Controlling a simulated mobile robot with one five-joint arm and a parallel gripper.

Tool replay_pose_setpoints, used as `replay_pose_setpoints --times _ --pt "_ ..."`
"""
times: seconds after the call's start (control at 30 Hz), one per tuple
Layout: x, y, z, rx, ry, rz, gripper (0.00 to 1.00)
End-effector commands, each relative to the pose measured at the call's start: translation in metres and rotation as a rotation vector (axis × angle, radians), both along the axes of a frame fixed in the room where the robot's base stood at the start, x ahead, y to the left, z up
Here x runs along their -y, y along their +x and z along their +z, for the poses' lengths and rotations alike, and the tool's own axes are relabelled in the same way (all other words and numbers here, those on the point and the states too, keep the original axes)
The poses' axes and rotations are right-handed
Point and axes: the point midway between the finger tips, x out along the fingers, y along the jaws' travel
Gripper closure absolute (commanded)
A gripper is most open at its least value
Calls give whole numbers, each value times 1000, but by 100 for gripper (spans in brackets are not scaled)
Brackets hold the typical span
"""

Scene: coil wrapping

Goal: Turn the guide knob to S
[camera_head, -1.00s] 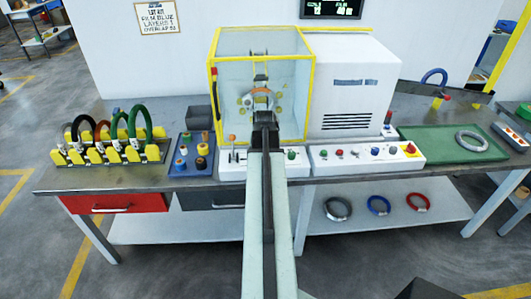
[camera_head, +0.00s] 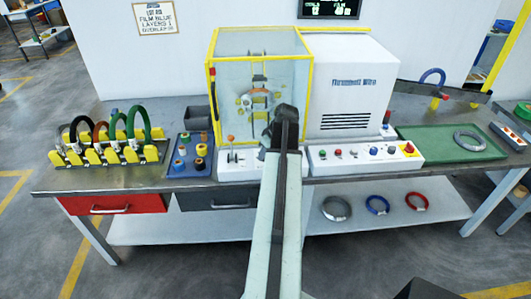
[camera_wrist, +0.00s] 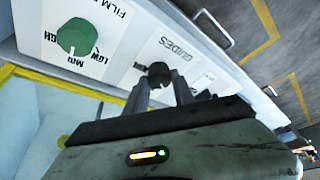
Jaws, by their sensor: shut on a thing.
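The guide knob (camera_wrist: 158,70) is small and dark and stands on the white plate lettered GUIDES (camera_wrist: 172,50) in the wrist view. My gripper (camera_wrist: 161,88) is shut on it, one finger on each side. The knob's pointer and the S mark cannot be made out. In the head view my gripper (camera_head: 285,115) is at the front of the bench, right of the glass box's middle. My arm hides the guide knob there.
A green film knob (camera_wrist: 77,37) with LOW, MID and HIGH marks is close by. The yellow-framed glass box (camera_head: 232,85) stands behind the control panel (camera_head: 238,158). A coil rack (camera_head: 105,155) is at left, a green tray (camera_head: 430,142) at right.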

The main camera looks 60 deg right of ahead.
Motion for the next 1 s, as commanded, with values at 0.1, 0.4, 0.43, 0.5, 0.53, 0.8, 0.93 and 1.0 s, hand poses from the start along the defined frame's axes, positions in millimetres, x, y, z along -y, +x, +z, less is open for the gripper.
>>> replay_pose_setpoints --times 0.1,0.4,0.43,0.5,0.53,0.8,0.93,1.0 --pt "3 2 0 5 -1 91 100" --pt "3 2 0 4 -2 256 100" --pt "3 2 0 4 -2 268 100" --pt "2 2 0 3 -1 289 100" --pt "2 2 0 4 -1 296 100" --pt "2 2 0 4 -2 326 100" --pt "2 2 0 3 -2 327 100" --pt "2 2 0 3 -2 326 100"
